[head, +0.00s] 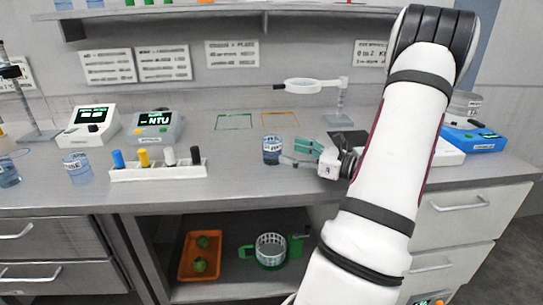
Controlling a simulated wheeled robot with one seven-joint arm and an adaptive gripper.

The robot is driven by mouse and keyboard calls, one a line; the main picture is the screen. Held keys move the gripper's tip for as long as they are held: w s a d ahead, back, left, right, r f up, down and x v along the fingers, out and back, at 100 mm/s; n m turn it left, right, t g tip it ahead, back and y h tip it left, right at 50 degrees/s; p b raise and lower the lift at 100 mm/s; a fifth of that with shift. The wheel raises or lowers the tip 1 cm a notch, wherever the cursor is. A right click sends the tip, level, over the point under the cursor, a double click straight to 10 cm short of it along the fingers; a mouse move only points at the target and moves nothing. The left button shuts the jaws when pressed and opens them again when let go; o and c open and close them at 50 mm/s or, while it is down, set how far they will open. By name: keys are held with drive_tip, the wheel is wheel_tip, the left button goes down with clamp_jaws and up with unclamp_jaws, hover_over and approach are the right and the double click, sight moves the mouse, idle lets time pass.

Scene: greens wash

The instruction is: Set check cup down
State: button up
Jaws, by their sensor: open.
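A small clear cup with a dark label (272,150) stands upright on the grey counter (235,178), near its middle; I take it to be the check cup. My gripper (288,153) is just to the right of the cup, with its fingers pointing left toward it. The fingers are open, and a small gap seems to lie between them and the cup. Whether a fingertip still touches the cup is too small to tell. Green (234,121) and orange (280,119) outlined squares are marked on the counter behind the cup.
A white rack with several coloured-cap pieces (158,172) stands left of the cup. A ring on a stand (303,86) rises behind. Two meters (155,127) and a clear cup (76,164) are further left. A blue scale (472,139) is at right. An orange tray (185,272) sits on the shelf below.

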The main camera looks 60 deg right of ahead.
sight(280, 147)
drive_tip(key=shift+w+a+b, duration=0.15)
drive_tip(key=shift+w+b, duration=0.2)
drive_tip(key=shift+w, duration=3.4)
drive_tip(key=c, duration=1.5)
drive_tip(key=shift+o, duration=0.2)
drive_tip(key=shift+r, duration=0.15)
